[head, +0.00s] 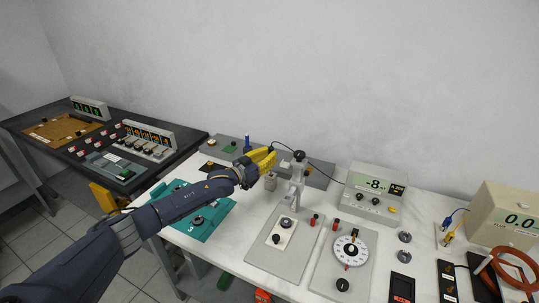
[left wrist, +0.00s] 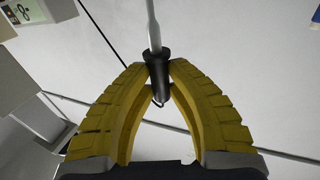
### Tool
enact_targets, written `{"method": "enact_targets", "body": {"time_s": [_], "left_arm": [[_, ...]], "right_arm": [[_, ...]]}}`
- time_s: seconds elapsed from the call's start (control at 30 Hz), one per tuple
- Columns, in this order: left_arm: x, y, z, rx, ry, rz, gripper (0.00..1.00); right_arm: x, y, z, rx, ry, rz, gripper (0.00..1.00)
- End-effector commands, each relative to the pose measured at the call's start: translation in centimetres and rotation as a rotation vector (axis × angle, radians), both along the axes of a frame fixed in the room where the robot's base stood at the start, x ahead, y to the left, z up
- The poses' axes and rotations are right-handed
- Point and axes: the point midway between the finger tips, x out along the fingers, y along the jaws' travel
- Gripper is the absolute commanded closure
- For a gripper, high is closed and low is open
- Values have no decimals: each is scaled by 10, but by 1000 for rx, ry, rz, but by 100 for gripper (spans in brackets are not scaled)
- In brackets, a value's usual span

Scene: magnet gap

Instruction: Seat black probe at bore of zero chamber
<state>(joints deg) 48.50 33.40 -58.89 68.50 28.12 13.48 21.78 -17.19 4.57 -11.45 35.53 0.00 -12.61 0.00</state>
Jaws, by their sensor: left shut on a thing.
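My left gripper (head: 272,153) reaches over the white bench in the head view, its yellow fingers closed. In the left wrist view it (left wrist: 158,75) is shut on the black probe (left wrist: 157,66), gripping its dark handle between the fingertips. A thin pale rod extends from the handle toward the top of that view. The probe is mostly hidden by the fingers in the head view. A small grey cylinder (head: 270,181) stands just below the gripper and may be the zero chamber; its bore cannot be made out. My right gripper is not in view.
A meter (head: 376,189) reading about -8 stands right of a grey stand (head: 297,179). A dark cable (head: 322,172) runs from the gripper area toward it. A white dial (head: 350,251), a teal tray (head: 204,219) and a beige instrument (head: 505,213) also occupy the bench.

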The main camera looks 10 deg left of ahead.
Motion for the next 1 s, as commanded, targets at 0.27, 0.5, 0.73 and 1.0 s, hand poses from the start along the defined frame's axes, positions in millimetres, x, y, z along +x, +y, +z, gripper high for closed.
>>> {"method": "enact_targets", "body": {"time_s": [0.27,0.5,0.73,1.0], "left_arm": [[0,0,-6,1,0,0,100],[0,0,-11,1,0,0,100],[0,0,-16,1,-1,0,100],[0,0,-21,0,0,0,100]], "right_arm": [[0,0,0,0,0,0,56],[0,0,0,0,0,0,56],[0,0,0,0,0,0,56],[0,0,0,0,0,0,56]]}}
